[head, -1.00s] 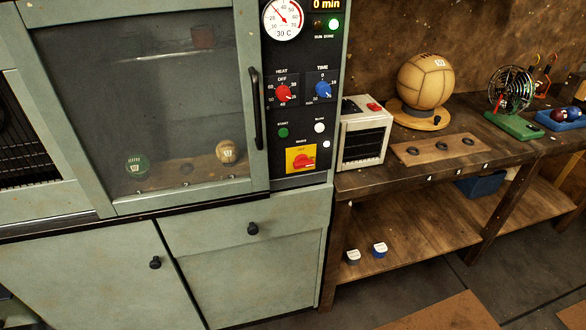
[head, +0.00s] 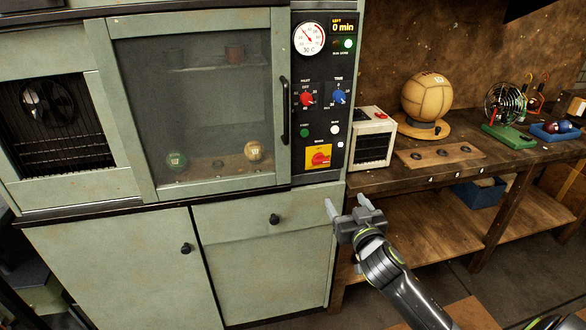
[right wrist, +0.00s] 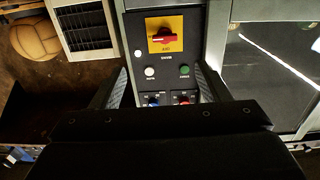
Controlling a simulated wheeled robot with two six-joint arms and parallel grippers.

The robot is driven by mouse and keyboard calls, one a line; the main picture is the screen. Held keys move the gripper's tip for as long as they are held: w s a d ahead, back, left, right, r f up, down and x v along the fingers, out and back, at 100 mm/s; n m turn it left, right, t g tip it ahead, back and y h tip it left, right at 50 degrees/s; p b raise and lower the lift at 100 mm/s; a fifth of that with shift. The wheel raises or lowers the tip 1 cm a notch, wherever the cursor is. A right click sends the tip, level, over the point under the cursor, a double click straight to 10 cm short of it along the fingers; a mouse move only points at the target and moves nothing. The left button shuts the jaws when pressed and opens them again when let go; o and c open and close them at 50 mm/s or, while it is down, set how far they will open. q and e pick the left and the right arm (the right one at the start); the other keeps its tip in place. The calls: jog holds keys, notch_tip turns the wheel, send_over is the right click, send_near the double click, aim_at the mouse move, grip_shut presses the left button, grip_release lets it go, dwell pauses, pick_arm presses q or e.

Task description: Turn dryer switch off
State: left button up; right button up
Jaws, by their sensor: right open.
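The dryer is a pale green cabinet (head: 150,208) with a glass door and a black control panel (head: 345,118). Low on the panel, a red rotary switch (head: 319,158) sits on a yellow plate. In the right wrist view the red switch (right wrist: 166,38) appears upside down, its handle lying roughly level; its label is too small to read. My right gripper (head: 347,204) is open and empty, below and right of the switch, in front of the panel's lower edge. Its fingers flank the panel in the right wrist view. My left gripper is not in view.
A red knob (head: 306,98), a blue knob (head: 339,96), a green button (head: 305,132) and white buttons sit above the switch. Two balls lie behind the glass. A small white heater (head: 373,139) and a leather ball (head: 427,93) stand on the workbench at right.

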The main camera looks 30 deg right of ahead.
jog(key=r, duration=0.1)
jog(key=p, duration=0.2)
send_near(322, 162)
jog(key=x, duration=0.9)
jog(key=shift+w+r, duration=0.1)
jog(key=shift+w, duration=0.05)
jog(key=c, duration=1)
jog(key=shift+o, duration=0.2)
